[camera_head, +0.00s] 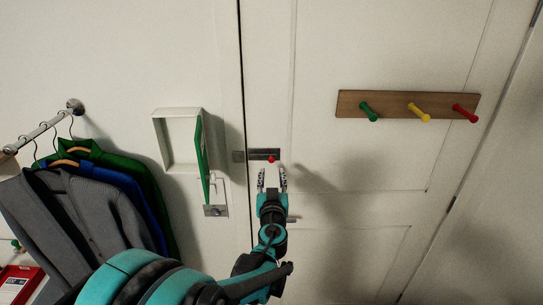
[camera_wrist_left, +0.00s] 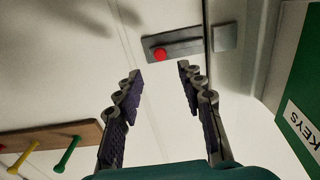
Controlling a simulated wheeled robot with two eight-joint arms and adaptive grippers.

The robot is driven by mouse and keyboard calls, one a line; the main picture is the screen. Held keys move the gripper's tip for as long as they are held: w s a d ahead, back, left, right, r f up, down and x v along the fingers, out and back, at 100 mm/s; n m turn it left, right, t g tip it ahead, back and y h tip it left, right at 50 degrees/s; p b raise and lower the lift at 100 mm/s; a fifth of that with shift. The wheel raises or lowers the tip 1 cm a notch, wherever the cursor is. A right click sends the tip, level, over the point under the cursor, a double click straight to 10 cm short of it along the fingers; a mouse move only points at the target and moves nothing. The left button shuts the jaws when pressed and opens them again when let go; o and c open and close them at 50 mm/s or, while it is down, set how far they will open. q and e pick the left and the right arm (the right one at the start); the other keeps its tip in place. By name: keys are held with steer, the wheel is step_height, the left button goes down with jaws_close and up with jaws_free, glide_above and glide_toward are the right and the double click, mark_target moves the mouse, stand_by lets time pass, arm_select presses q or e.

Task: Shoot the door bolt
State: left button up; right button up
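The door bolt (camera_head: 257,154) is a small dark metal plate with a red knob (camera_head: 271,159), mounted on the white door near its left edge. The knob sits toward the plate's right end, away from the door edge. A small grey catch (camera_head: 239,156) is on the frame across the gap. In the left wrist view the bolt plate (camera_wrist_left: 185,45), red knob (camera_wrist_left: 160,54) and catch (camera_wrist_left: 226,37) show beyond the fingertips. My left gripper (camera_head: 272,174) is open and empty, just below the knob in the head view, with its fingers pointing at it. My right gripper is out of view.
A white key box (camera_head: 160,140) with an open green door (camera_head: 204,160) is left of the bolt. Jackets (camera_head: 90,210) hang on a rail further left. A wooden peg board (camera_head: 390,105) is on the door at right.

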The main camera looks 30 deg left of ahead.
mark_target(271, 161)
arm_select(q)
steer(key=x, duration=0.7)
steer(key=shift+a, duration=0.1)
jaws_close()
